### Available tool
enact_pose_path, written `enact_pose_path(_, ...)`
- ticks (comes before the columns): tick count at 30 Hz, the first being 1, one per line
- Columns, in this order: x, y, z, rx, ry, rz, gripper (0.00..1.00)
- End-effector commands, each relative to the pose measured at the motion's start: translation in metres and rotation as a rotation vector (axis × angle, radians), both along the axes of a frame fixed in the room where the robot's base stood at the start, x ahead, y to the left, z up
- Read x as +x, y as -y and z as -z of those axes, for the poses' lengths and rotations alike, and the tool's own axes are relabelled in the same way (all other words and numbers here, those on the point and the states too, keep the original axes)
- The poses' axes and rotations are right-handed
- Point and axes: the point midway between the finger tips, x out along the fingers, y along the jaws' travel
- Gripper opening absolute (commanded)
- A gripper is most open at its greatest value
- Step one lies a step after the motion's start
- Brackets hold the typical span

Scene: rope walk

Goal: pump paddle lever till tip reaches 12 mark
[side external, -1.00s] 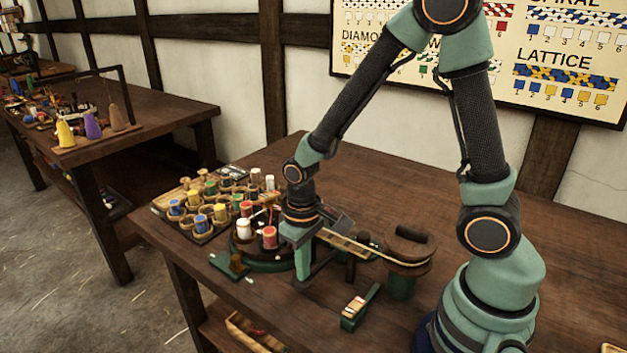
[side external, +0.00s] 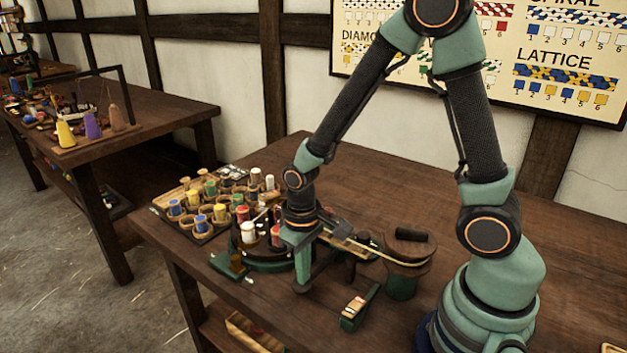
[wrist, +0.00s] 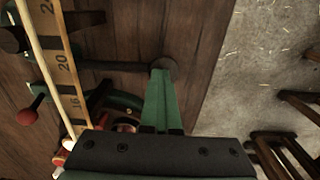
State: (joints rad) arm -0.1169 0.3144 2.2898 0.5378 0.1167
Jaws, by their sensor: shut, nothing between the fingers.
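My gripper (side external: 302,283) points down at the front of the braiding machine, its green fingers together and empty. In the wrist view my gripper (wrist: 162,76) has its fingertips at a dark round pad (wrist: 168,65) on the end of a dark rod, apparently the paddle lever; contact is unclear. A ruler (wrist: 66,70) shows marks 16, 20 and 24, with a pale braid (wrist: 43,55) along it. The braid's tip and the 12 mark are not visible. The braiding machine (side external: 263,266) carries white and red bobbins, partly behind my gripper.
A take-up drum (side external: 408,250) stands right of the machine, with a pale line running to it. A small green block (side external: 357,308) sits near the front edge. A bobbin tray (side external: 182,220) lies left. The table's right side is clear.

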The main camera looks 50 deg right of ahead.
Motion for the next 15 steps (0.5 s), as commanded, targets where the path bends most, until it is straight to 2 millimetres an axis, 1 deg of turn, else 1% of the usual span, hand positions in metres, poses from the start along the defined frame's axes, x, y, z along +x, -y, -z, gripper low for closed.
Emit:
enact_pose_path(11, -0.0002, 0.0003, 0.0018, 0.000, -0.001, 0.001, 0.00)
enact_pose_path(15, 0.0002, 0.0005, -0.0032, 0.000, 0.001, 0.001, 0.00)
